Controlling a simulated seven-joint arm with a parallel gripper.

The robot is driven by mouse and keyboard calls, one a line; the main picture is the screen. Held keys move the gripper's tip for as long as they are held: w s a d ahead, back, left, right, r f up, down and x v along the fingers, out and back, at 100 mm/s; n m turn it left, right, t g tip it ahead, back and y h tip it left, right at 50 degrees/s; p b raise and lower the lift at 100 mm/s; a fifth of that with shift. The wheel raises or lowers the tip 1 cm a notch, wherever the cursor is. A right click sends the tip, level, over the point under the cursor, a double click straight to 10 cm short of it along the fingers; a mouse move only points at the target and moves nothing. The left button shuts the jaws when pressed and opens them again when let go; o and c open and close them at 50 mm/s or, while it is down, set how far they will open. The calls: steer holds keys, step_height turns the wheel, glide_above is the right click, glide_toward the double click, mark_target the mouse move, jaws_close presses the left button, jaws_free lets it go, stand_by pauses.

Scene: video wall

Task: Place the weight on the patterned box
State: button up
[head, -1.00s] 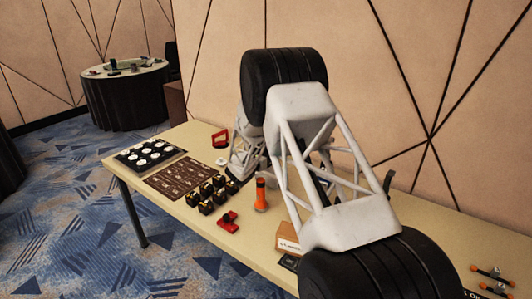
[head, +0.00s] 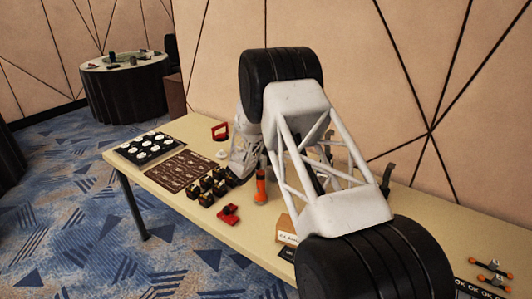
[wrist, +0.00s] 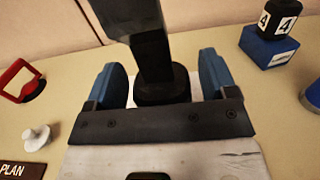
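In the wrist view, my gripper (wrist: 160,85) has two blue fingers, set wide apart. A dark upright object (wrist: 150,40) with a round black base stands between them, and narrow gaps show beside the base. I cannot tell if this is the weight; its top is out of view. A black block with white "4" panels (wrist: 278,20) sits on a blue box (wrist: 270,47) at the upper right. In the head view, my white arm hides the gripper. No box is clearly the patterned one; a black lettered item (head: 482,289) is at the lower right.
The table also holds a white-disc tray (head: 150,148), brown panel (head: 180,171), several black-yellow blocks (head: 212,188), a red item (head: 229,213), an orange cylinder (head: 261,188) and cardboard box (head: 288,229).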

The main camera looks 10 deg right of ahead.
steer(key=shift+r, duration=0.2)
steer(key=shift+s+a, duration=0.45)
steer(key=shift+a, duration=0.1)
steer(key=v, duration=1)
steer(key=shift+s+a, duration=0.15)
steer(key=shift+s, duration=0.1)
